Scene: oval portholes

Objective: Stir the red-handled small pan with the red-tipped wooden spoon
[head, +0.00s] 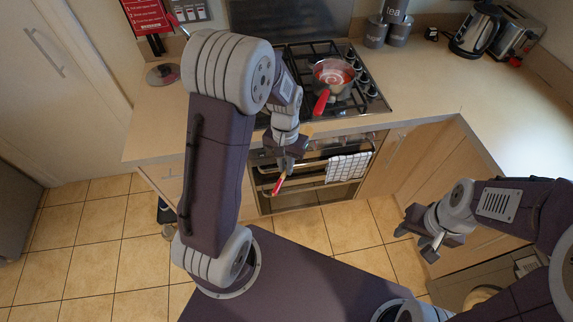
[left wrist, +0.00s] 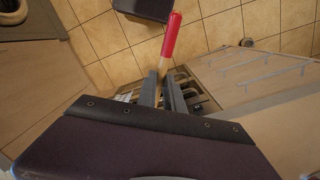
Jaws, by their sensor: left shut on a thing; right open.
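The small pan (head: 333,72) sits on the right part of the hob. It has a red inside with a pale patch, and its red handle (head: 321,103) points toward the counter's front edge. My left gripper (head: 285,166) is in front of the oven, below and left of the pan, shut on the wooden spoon. The spoon's red end (head: 279,184) points down in the head view. In the left wrist view the red end (left wrist: 171,37) sticks out beyond my left gripper (left wrist: 166,88). The spoon's other end is mostly hidden. My right gripper (head: 430,243) is open and empty, low at the right.
The gas hob (head: 300,55) is partly hidden behind my left arm. A checked towel (head: 348,168) hangs on the oven front. A kettle (head: 476,30), a toaster (head: 514,38) and grey canisters (head: 398,33) stand at the back right. The counter (head: 430,85) right of the hob is clear.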

